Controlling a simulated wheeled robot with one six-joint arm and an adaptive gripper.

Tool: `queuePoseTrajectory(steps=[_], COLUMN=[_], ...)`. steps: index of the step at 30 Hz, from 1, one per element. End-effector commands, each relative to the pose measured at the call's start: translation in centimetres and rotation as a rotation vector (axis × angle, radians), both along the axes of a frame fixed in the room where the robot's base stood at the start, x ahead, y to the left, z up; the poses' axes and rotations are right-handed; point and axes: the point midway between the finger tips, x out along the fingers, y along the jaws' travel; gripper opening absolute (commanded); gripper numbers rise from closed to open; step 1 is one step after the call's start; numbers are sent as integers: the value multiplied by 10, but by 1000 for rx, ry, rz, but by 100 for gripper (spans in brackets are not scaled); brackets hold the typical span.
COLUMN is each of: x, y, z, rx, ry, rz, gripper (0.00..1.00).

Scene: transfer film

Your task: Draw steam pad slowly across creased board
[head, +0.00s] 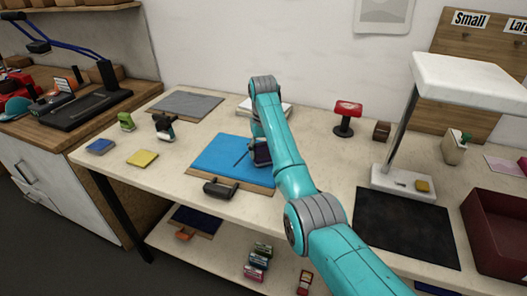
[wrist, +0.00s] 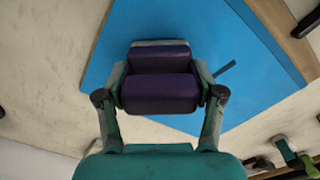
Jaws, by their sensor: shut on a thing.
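My gripper (wrist: 160,97) is shut on a dark purple pad (wrist: 158,62), with one finger at each side of it. In the head view the pad (head: 262,154) shows partly behind my arm, over the right part of the blue board (head: 222,152). The blue board lies flat on the table and also fills much of the wrist view (wrist: 262,75). A short dark line (wrist: 225,68) shows on the board beside the pad. I cannot tell whether the pad touches the board.
A wooden strip with a dark handled block (head: 219,189) lies along the board's front edge. A grey mat (head: 186,104), yellow pad (head: 142,158) and blue pad (head: 100,146) lie left. A white lamp stand (head: 403,183), black mat (head: 405,225) and maroon bin (head: 497,225) are right.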

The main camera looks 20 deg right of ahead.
Motion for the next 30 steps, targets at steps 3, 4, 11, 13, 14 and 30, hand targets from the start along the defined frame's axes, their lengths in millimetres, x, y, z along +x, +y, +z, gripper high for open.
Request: queuePoseTrajectory(steps=[3,4,11,13,14,30], x=[3,3,8,9,10,20], y=[4,5,11,13,14,30], z=[1,1,1,1,1,1], rx=[0,0,0,0,0,0], ry=[-1,-1,0,-1,-1,-1], rz=[1,1,1,0,0,1], gripper=[19,19,19,19,19,19])
